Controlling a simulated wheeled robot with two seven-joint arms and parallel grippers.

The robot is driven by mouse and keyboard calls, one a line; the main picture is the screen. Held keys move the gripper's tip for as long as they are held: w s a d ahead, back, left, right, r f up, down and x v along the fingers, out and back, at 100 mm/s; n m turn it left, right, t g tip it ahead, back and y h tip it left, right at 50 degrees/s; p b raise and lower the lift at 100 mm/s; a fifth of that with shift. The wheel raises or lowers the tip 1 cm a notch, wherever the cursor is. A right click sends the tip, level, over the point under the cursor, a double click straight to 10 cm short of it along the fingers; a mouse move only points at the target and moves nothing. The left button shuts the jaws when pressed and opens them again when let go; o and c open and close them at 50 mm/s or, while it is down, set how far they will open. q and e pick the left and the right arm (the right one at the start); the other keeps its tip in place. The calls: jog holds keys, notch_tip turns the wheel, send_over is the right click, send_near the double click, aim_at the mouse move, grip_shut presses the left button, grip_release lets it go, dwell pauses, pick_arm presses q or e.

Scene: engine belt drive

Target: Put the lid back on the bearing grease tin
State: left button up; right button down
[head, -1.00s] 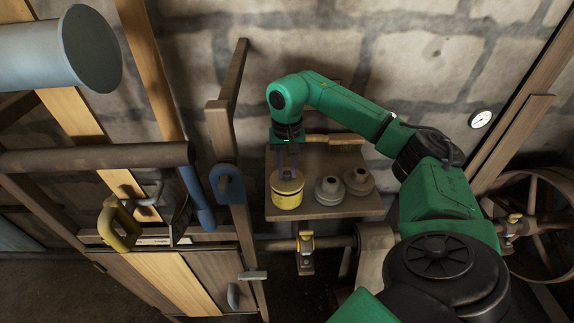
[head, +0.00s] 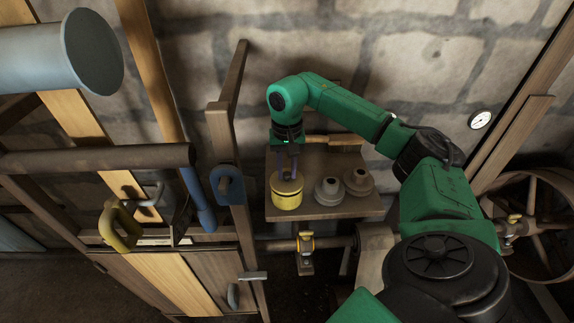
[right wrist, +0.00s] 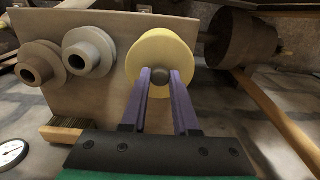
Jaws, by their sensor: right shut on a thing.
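The yellow grease tin (head: 287,199) stands upright at the left end of a small wooden shelf. Its pale yellow lid (right wrist: 166,52) is over the tin's top, and in the right wrist view it hides the tin's body. My right gripper (right wrist: 160,76) points down from above and is shut on the dark round knob at the lid's middle. In the head view the right gripper (head: 287,178) is directly over the tin. The lid looks level at the tin's top, but I cannot tell whether it is fully seated. My left gripper is out of view.
A wooden-handled brush (head: 335,140) lies at the back. A wooden post with a blue bracket (head: 227,184) rises close on the left. A brick wall is behind.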

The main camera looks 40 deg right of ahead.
jog(key=shift+f, duration=0.15)
dwell(0.6)
jog(key=c, duration=0.6)
grip_release()
jog(key=shift+o, duration=0.4)
jog(key=o, duration=0.4)
jog(key=shift+r+p, duration=3.1)
jog(key=shift+r, duration=0.4)
grip_shut()
